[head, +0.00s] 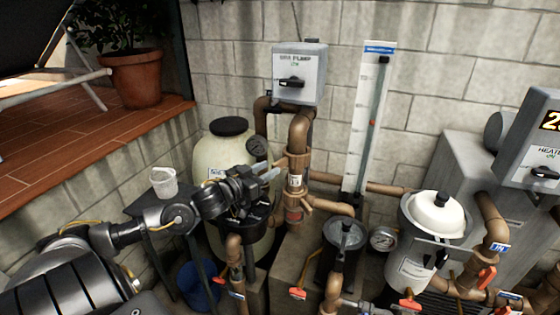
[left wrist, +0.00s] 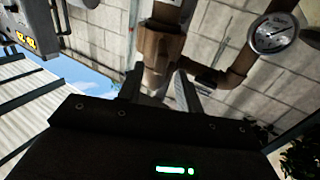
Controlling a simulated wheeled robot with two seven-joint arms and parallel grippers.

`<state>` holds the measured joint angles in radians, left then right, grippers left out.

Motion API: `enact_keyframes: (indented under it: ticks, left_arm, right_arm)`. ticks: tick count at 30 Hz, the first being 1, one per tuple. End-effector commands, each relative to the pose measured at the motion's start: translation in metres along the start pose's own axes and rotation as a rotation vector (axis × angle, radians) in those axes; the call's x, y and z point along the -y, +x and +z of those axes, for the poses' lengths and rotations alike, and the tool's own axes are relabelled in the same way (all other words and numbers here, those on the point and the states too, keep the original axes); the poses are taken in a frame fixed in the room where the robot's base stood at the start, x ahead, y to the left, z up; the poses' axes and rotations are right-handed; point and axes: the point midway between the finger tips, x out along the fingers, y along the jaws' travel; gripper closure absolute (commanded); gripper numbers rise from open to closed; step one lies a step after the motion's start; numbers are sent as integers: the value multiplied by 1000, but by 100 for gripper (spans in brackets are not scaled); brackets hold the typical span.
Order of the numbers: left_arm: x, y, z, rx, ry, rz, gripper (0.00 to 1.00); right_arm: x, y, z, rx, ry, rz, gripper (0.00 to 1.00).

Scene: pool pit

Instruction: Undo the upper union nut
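A vertical brown pipe (head: 299,135) runs down below the pump switch box, with a wider brown fitting (head: 296,161) that looks like the upper union nut. My left gripper (head: 272,172) is just left of this pipe, its pale fingers pointing towards it. In the left wrist view, the two fingers of the gripper (left wrist: 160,88) are spread apart, with the wide brown fitting (left wrist: 160,48) ahead and between them. No finger clearly touches it. The far side of the fitting is hidden. My right gripper is in neither view.
A pump switch box (head: 299,74) hangs above the pipe. A cream tank (head: 225,150) with a gauge (head: 256,147) stands behind my left gripper. A tall white panel (head: 368,115), a white-lidded filter (head: 435,225) and several pipes crowd the right.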

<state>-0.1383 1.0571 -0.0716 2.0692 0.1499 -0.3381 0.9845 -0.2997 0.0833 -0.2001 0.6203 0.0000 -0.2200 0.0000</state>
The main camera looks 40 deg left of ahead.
Motion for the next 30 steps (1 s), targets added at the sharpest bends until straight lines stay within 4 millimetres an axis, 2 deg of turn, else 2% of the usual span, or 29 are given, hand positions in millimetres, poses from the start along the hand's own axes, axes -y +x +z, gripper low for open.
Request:
enact_keyframes:
  ticks: [6,12,25,26,30]
  left_arm:
    - [0,32,-4,-4,0,-1,65]
    - [0,52,-2,-1,0,0,65]
    - [-1,60,0,0,1,1,65]
    - [-1,60,0,0,1,1,66]
    - [0,60,0,0,1,1,84]
  right_arm:
    - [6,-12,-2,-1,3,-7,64]
    - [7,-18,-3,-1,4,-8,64]
    - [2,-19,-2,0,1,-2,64]
    - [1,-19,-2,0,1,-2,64]
    - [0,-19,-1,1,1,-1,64]
